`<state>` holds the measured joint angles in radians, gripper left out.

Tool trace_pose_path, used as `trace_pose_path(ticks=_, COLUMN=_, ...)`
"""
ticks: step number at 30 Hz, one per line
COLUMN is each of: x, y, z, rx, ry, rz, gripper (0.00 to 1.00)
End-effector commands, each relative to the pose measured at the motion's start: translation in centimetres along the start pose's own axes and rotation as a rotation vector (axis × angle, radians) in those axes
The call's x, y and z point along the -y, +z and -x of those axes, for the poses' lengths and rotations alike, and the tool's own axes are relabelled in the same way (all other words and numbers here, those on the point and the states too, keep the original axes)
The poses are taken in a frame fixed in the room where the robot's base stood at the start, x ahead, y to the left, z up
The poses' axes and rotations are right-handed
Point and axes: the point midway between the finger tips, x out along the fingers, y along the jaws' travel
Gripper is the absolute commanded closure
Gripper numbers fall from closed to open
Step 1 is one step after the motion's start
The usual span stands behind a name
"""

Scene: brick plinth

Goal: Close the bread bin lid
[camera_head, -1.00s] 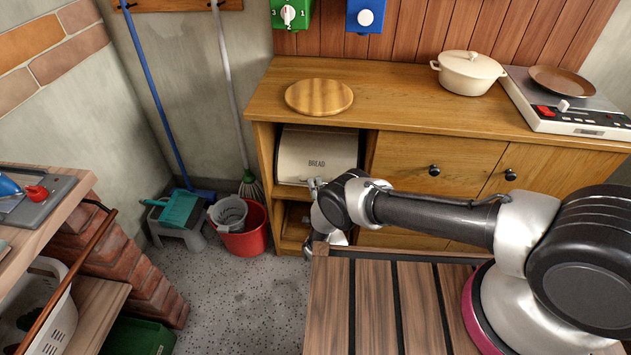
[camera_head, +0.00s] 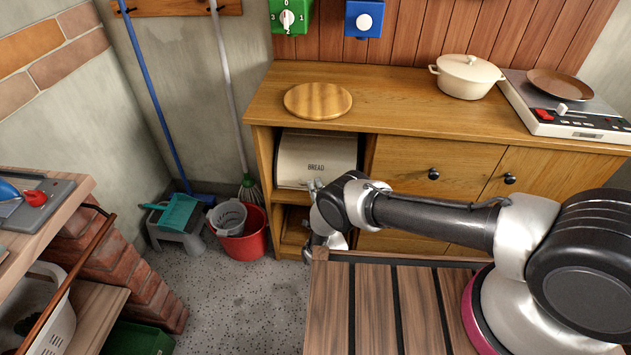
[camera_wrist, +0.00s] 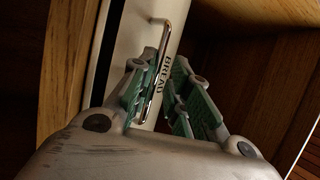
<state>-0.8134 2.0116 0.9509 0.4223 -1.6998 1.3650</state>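The cream bread bin (camera_head: 322,150) sits in the open upper left compartment of the wooden cabinet. Its front, lettered BREAD, faces the room; how far the lid stands open is hard to tell. In the wrist view, the cream front shows a chrome bar handle (camera_wrist: 166,62) beside the lettering. My gripper (camera_wrist: 160,77) is at this front, its two green-padded fingers apart. The handle runs between them, close to the left finger; contact is unclear. In the head view, my gripper (camera_head: 314,186) is at the bin's lower right edge, mostly hidden by my wrist.
The cabinet top (camera_head: 400,110) holds a round wooden board (camera_head: 318,100), a cream pot (camera_head: 467,76) and a hob with a pan. The compartment's wooden side wall (camera_wrist: 66,60) is close to my gripper. A red bucket (camera_head: 243,240) stands on the floor to the left. A slatted wooden surface (camera_head: 375,310) is below my arm.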

Motion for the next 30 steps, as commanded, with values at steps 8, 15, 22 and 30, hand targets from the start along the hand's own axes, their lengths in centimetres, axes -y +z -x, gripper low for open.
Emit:
trace_pose_path(ticks=8, x=5.2, y=-0.6, z=-1.7, rx=0.000, ry=-0.005, rz=-0.002, gripper=0.84)
trace_pose_path(ticks=15, x=8.3, y=-1.1, z=-2.6, rx=-0.001, ry=-0.005, rz=-0.002, gripper=0.84)
trace_pose_path(ticks=22, x=8.8, y=-1.2, z=-2.6, rx=-0.001, ry=-0.005, rz=-0.001, gripper=0.84)
trace_pose_path(ticks=30, x=8.6, y=-1.2, z=-2.2, rx=-0.001, ry=-0.003, rz=-0.001, gripper=0.84)
